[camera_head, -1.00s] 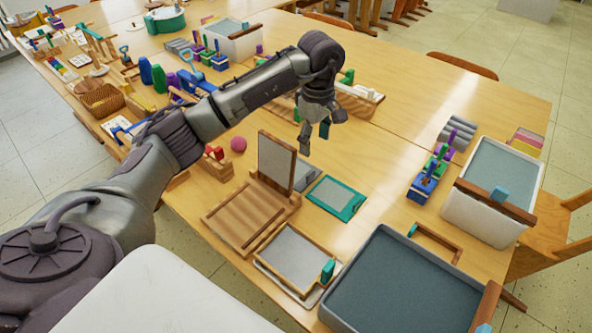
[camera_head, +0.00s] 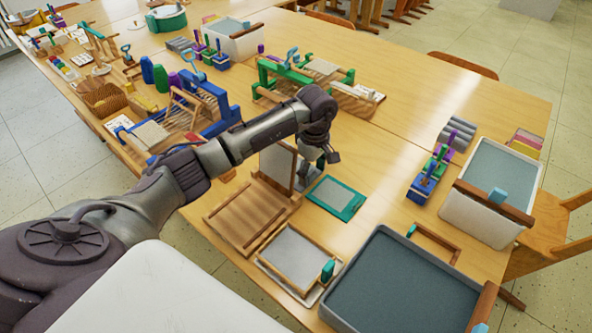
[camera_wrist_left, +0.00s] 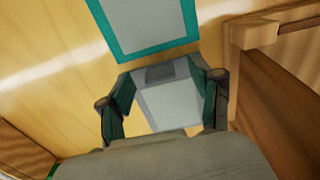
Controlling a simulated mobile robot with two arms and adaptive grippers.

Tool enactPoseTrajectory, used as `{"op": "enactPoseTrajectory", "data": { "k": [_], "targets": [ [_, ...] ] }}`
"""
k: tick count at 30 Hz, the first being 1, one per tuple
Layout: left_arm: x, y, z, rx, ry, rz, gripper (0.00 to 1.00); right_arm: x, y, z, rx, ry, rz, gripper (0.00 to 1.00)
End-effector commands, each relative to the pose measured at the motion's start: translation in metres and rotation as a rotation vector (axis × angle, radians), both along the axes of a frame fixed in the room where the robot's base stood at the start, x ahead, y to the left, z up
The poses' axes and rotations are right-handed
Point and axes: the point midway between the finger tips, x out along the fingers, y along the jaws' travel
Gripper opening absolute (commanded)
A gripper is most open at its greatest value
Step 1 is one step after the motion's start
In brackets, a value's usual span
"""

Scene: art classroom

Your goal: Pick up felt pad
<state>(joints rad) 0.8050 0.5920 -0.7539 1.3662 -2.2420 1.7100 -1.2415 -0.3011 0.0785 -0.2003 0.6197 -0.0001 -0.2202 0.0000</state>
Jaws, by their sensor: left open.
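A pale grey flat piece (camera_wrist_left: 172,104), which looks like the felt pad, lies on the table between the fingers of my left gripper in the left wrist view. A darker grey patch shows at its far end. My left gripper (camera_wrist_left: 165,105) is open, with a finger on each side of the piece; I cannot tell whether they touch it. In the head view the left gripper (camera_head: 317,168) is low between an upright grey panel (camera_head: 276,164) and a teal-framed screen (camera_head: 336,197), and it mostly hides the pad. My right gripper is not in view.
A wood-framed screen (camera_head: 296,256) and a large grey tray (camera_head: 400,290) are nearer. A green frame (camera_head: 265,75) and a blue frame (camera_head: 222,105) stand behind.

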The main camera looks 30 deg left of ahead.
Motion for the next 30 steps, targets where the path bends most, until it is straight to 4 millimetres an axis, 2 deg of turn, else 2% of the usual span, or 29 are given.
{"op": "enactPoseTrajectory", "data": {
  "k": [2,12,23,26,30],
  "targets": [
    [0.0,0.0,0.0,0.0,0.0,0.0,0.65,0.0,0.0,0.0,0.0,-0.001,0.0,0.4],
    [0.0,0.0,0.0,0.0,0.0,0.0,0.11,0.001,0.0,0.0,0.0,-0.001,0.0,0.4],
    [0.001,0.0,0.005,0.001,-0.003,0.0,0.11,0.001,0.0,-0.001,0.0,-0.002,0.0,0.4],
    [0.001,0.001,0.013,0.001,-0.005,-0.001,0.11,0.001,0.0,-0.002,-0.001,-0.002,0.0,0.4],
    [0.002,0.0,0.034,0.001,-0.006,-0.001,0.11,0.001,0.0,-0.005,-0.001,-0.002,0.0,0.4]
  ]
}}
